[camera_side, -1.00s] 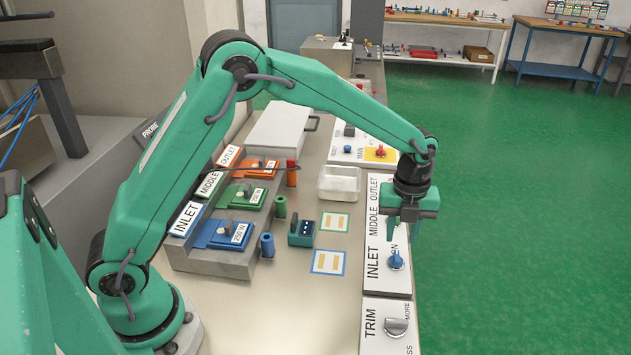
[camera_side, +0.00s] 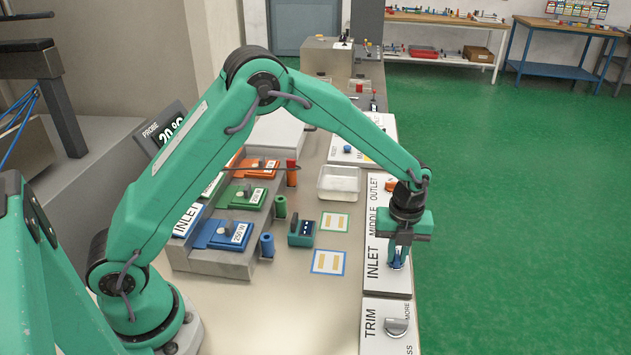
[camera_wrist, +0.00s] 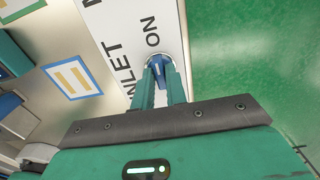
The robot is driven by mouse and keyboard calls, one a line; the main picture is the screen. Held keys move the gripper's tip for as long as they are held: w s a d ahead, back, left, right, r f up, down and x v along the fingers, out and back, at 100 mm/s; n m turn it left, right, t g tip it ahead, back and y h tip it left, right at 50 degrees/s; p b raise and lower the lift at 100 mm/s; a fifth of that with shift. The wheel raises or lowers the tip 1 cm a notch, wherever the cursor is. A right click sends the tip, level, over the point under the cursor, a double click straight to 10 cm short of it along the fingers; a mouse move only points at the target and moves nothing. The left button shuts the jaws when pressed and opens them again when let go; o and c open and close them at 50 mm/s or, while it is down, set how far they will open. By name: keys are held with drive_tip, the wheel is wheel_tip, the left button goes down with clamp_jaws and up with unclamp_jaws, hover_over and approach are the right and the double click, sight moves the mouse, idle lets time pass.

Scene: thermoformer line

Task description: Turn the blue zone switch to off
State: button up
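The blue zone switch (camera_side: 397,264) is a knob on the white panel lettered INLET (camera_side: 374,280), at the right edge of the bench. It also shows in the wrist view (camera_wrist: 158,70), with the word ON printed beside it. My gripper (camera_side: 397,257) is low over the switch, pointing down. In the wrist view its two teal fingers (camera_wrist: 161,80) stand apart, one on each side of the blue knob. I cannot tell whether they touch it. The fingers and gripper body hide part of the knob and its printed positions.
An orange knob (camera_side: 391,187) sits farther back on the panel, behind my gripper. The TRIM panel with a grey knob (camera_side: 396,327) is in front. A clear tray (camera_side: 339,184) and a small teal box (camera_side: 301,233) stand to the left. Green floor lies right of the bench.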

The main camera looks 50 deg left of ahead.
clamp_jaws()
drive_tip(key=shift+n, duration=0.4)
drive_tip(key=n, duration=0.7)
drive_tip(key=shift+n, duration=0.4)
drive_tip(key=n, duration=0.4)
drive_tip(key=shift+r+n, duration=0.1)
drive_tip(key=shift+n, duration=0.2)
drive_tip(key=n, duration=0.4)
drive_tip(key=shift+n, duration=0.4)
